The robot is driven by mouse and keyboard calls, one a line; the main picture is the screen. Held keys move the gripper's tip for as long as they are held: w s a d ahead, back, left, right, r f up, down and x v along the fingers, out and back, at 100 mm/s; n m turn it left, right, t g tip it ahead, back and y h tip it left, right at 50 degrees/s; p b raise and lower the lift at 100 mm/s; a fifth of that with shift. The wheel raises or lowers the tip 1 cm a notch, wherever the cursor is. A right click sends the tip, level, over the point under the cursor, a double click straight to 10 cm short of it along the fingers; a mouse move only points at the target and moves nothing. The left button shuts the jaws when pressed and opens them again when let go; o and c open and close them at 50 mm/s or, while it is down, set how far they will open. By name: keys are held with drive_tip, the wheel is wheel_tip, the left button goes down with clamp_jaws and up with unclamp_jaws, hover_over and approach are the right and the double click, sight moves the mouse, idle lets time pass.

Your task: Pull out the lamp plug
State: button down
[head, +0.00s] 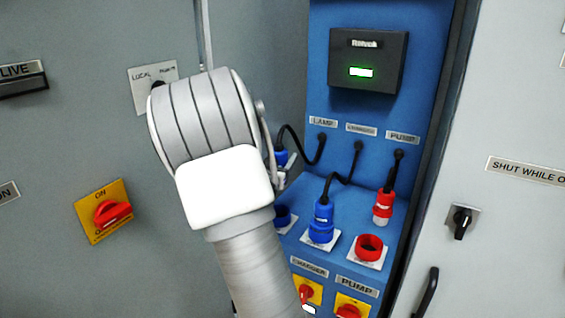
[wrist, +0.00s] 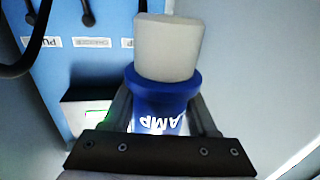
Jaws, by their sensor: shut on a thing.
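The blue lamp plug (wrist: 160,95) is held in my gripper (wrist: 163,110); its side reads "AMP" upside down and its pale front end shows. In the head view the lamp plug (head: 281,156) peeks out beside my wrist, with its black cable running to the panel under the LAMP label (head: 323,121). The plug is apart from the blue lamp socket (head: 283,217), which lies below it and is partly hidden by my arm. My gripper is mostly hidden behind my wrist in the head view.
A blue charger plug (head: 323,212) sits in the middle socket. A red pump plug (head: 384,206) hangs above the open red socket (head: 369,247). Red switches on yellow plates (head: 351,306) are below. Grey cabinet walls (head: 515,95) flank the blue panel.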

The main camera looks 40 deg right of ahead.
drive_tip(key=shift+r+p, duration=1.2)
drive_tip(key=shift+r, duration=0.95)
drive_tip(key=shift+s, duration=0.1)
